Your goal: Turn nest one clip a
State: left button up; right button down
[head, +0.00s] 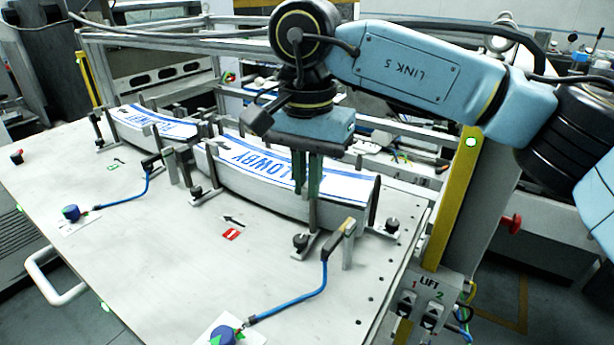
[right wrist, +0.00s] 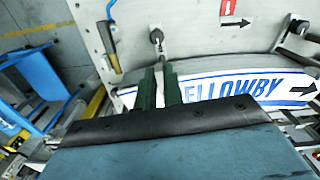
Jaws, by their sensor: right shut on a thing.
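A curved stack of white labels with blue print "LOWBY" (head: 240,158) stands in the near nest on the table. Upright clip posts with black knobs hold its sides. My right gripper (head: 306,190) comes from above at the stack's right part. Its dark green fingers are shut on a clip post (head: 313,222) at the stack's front side; the fingers hide the clip's top. The clip's foot has a black knob (head: 300,241). In the right wrist view, the fingers (right wrist: 159,72) reach the clip beside the label (right wrist: 240,86), and the knob (right wrist: 156,36) shows beyond. My left gripper is out of view.
A second label stack (head: 150,121) stands at the far left. A yellow-tipped lever (head: 345,230) with a blue cable stands close at the right. The table's (head: 130,250) front left is mostly clear.

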jog(key=shift+r, duration=0.1)
jog(key=c, duration=1.5)
grip_release()
notch_tip(320, 180, up, 13)
jog(key=shift+r, duration=0.15)
